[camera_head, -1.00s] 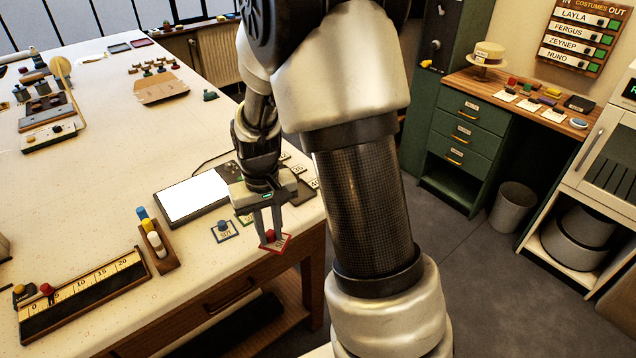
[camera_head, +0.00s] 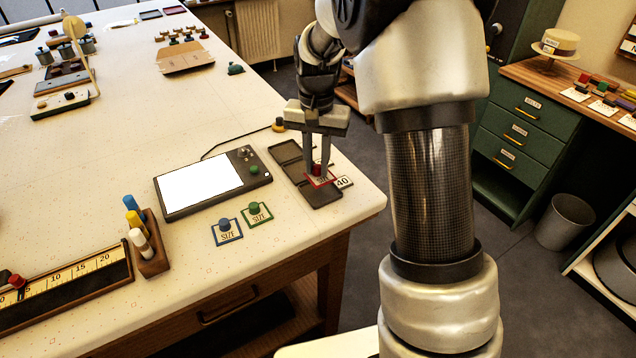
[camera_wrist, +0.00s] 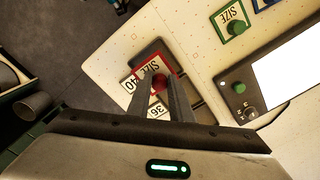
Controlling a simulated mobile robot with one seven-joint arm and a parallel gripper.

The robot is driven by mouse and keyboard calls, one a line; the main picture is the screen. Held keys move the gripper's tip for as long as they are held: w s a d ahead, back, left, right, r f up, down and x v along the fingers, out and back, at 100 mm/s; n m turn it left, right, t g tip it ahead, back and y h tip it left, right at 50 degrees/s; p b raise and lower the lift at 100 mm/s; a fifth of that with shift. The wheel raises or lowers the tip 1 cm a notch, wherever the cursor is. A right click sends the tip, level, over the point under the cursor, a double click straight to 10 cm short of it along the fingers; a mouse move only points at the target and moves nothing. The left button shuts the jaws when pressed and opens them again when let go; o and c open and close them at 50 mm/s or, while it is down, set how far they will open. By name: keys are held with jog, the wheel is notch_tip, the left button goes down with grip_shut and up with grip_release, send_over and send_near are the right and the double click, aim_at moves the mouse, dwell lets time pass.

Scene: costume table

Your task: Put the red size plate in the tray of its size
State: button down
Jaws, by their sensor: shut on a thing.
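My gripper (camera_head: 318,168) is shut on the red knob of the red size plate (camera_head: 322,181), a white square with a red border. The plate is over the front dark tray (camera_head: 323,198), marked 40; I cannot tell whether it touches the tray. More dark trays (camera_head: 287,152) lie behind it in a row. In the wrist view the red plate (camera_wrist: 150,58) shows the word SIZE, but its number is hidden by my gripper (camera_wrist: 160,82). Labels 40 (camera_wrist: 130,84) and 36 (camera_wrist: 158,110) show beside it.
A blue size plate (camera_head: 227,232) and a green size plate (camera_head: 257,214) lie left of the trays. A dark device with a white screen (camera_head: 200,187) lies close by. A wooden holder (camera_head: 152,250) with coloured pegs stands further left. The table edge is just right of the trays.

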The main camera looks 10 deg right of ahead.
aim_at(317, 174)
jog(key=shift+f, duration=2.4)
jog(key=shift+f, duration=0.15)
jog(key=c, duration=1.9)
grip_release()
jog(key=shift+o, duration=0.2)
